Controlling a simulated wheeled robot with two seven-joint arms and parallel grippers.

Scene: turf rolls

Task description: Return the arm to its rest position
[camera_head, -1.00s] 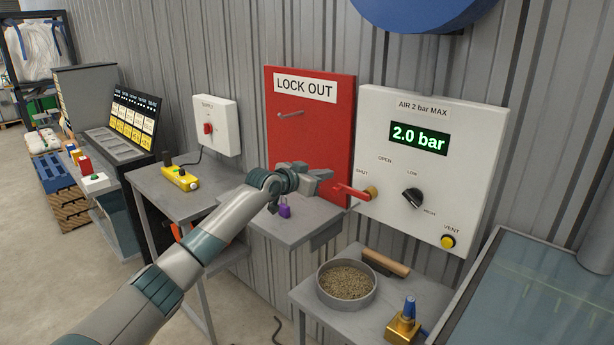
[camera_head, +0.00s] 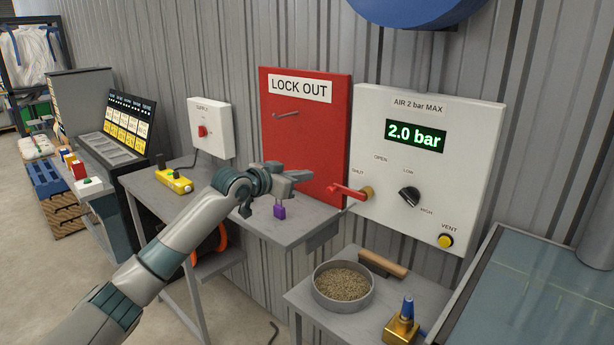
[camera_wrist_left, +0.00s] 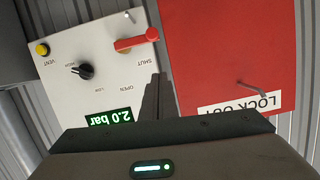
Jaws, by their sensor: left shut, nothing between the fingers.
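My left arm comes in from the lower left of the head view. My left gripper (camera_head: 298,177) is shut and empty, in front of the lower part of the red LOCK OUT board (camera_head: 306,135) and above the small grey table. Its tip is a little left of the red valve handle (camera_head: 348,191), apart from it as far as I can tell. In the left wrist view, the shut fingers (camera_wrist_left: 157,95) point between the white air panel (camera_wrist_left: 85,65) and the red board (camera_wrist_left: 225,55). My right gripper is not in view.
A purple padlock (camera_head: 280,212) is on the small table (camera_head: 295,228) below the gripper. A bowl of grain (camera_head: 343,283), a wooden-handled tool (camera_head: 384,263) and a brass block (camera_head: 402,328) stand on the front table. A yellow control box (camera_head: 174,181) lies on the left table.

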